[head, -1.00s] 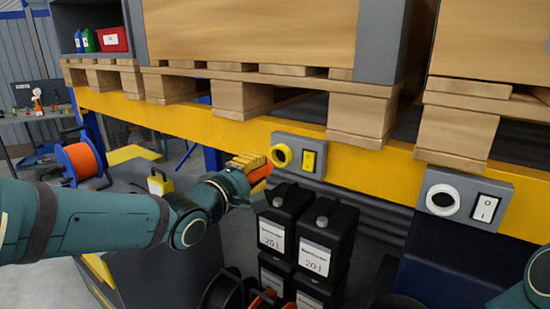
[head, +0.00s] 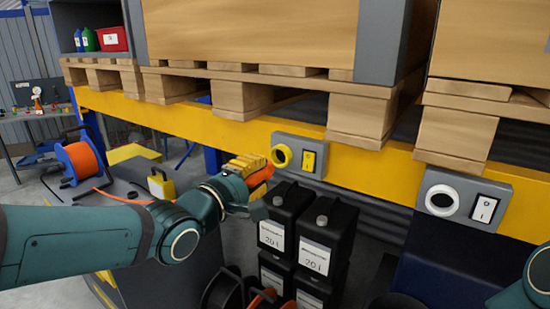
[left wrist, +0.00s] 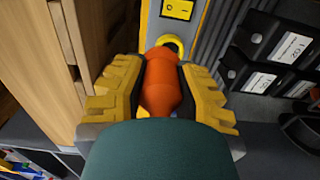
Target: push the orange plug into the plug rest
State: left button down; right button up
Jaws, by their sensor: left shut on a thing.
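The orange plug (head: 261,177) is held between the yellow fingers of my left gripper (head: 252,167). In the left wrist view the plug (left wrist: 162,85) points away from the palm, with a finger of the gripper (left wrist: 160,95) on each side. Ahead of it is a yellow-ringed round opening (head: 281,156) on a grey box with a yellow switch. The plug's front end overlaps the ring (left wrist: 172,42) in the wrist view; I cannot tell whether they touch. A white-ringed opening (head: 442,200) is on another grey box at right. Neither is labelled as the plug rest. My right gripper is out of view.
A yellow beam (head: 180,125) carries the boxes under wooden pallets (head: 245,98) with large crates. Black canisters (head: 285,215) stand close below and right of my left gripper. An orange cable reel (head: 80,160) stands at left, with orange cable behind my arm.

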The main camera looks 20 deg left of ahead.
aim_at(253, 183)
pick_arm(q)
jog(key=shift+s+d+r+p, duration=0.3)
jog(key=shift+s+d+r, duration=0.25)
jog(key=shift+s, duration=1)
jog(key=shift+s+d+r+p, duration=0.35)
jog(key=shift+s+r, duration=0.35)
jog(key=shift+s, duration=0.8)
jog(key=shift+s+d+r+p, duration=0.25)
jog(key=shift+s+d+r, duration=0.35)
jog(key=shift+s, duration=0.95)
jog(key=shift+a, duration=0.15)
jog(key=w+a+f+b, duration=0.1)
jog(key=w+a, duration=0.2)
jog(key=a, duration=0.6)
jog(key=w+a+f+b, duration=0.2)
jog(key=w+a, duration=0.1)
jog(key=a, duration=0.6)
jog(key=shift+w+a+f, duration=0.15)
jog(key=shift+a+f, duration=0.05)
jog(key=shift+a, duration=0.1)
jog(key=w+a+f+b, duration=0.1)
jog(key=w+a, duration=0.2)
jog(key=a, duration=0.6)
jog(key=w+a+f+b, duration=0.1)
jog(key=w+a+f, duration=0.1)
jog(key=a, duration=0.7)
jog(key=shift+w+a+f, duration=0.25)
jog(key=shift+w+a, duration=0.1)
jog(key=shift+w, duration=0.3)
dwell(0.4)
